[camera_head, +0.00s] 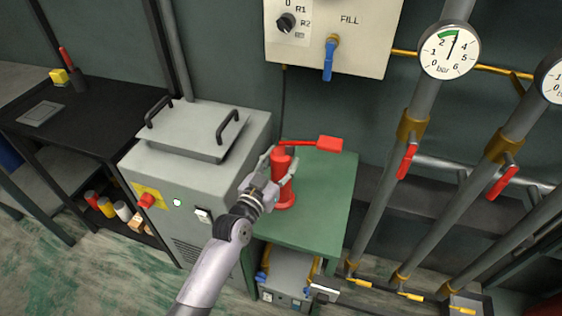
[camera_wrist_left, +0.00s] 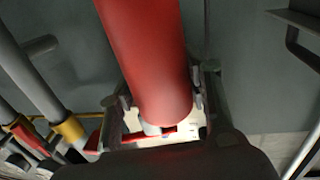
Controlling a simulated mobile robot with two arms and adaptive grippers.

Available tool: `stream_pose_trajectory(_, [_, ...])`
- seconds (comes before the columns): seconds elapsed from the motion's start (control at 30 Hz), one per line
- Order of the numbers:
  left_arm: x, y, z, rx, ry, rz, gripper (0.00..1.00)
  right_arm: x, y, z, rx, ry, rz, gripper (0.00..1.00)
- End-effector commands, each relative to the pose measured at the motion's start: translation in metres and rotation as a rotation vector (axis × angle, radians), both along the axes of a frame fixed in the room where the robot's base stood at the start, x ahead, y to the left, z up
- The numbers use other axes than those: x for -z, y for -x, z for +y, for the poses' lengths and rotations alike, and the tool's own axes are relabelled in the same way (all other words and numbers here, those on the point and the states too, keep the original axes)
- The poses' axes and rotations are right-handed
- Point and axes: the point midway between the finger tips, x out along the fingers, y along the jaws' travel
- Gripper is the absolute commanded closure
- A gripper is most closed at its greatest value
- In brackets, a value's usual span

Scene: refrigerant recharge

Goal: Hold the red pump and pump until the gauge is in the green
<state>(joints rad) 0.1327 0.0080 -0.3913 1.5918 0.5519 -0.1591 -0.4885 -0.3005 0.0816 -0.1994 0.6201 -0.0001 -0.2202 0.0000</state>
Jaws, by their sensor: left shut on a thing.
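The red pump (camera_head: 284,189) stands upright on a green bench (camera_head: 330,195), with its lever (camera_head: 329,143) sticking out to the right, near level. My left gripper (camera_head: 274,170) is shut on the pump's body from the front left. In the left wrist view the pump's red cylinder (camera_wrist_left: 150,60) fills the middle, between the fingers of my left gripper (camera_wrist_left: 161,103). The gauge (camera_head: 449,50) at upper right has a green arc at its top left. Its needle points nearly straight up, near the right end of the green arc. My right gripper is not in view.
A grey machine (camera_head: 160,165) with a handled lid stands left of the bench. Pipes with red valve levers (camera_head: 407,160) rise to the right. A FILL panel (camera_head: 330,35) with a blue lever hangs above. A second gauge (camera_head: 552,80) is cut off at the right edge.

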Motion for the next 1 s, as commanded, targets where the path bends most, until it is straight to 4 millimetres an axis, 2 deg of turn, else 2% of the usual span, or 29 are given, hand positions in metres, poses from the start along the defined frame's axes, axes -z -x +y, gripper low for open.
stream_pose_trajectory(0.07, [0.0001,0.0000,0.0001,0.000,0.000,0.000,0.66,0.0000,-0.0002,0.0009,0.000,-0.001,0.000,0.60])
stream_pose_trajectory(0.57, [0.0003,0.0001,0.0002,0.000,0.000,0.001,0.99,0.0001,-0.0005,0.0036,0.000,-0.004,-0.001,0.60])
stream_pose_trajectory(1.0, [0.0005,0.0001,0.0002,0.000,0.000,0.001,1.00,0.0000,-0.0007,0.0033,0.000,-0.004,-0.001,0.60])
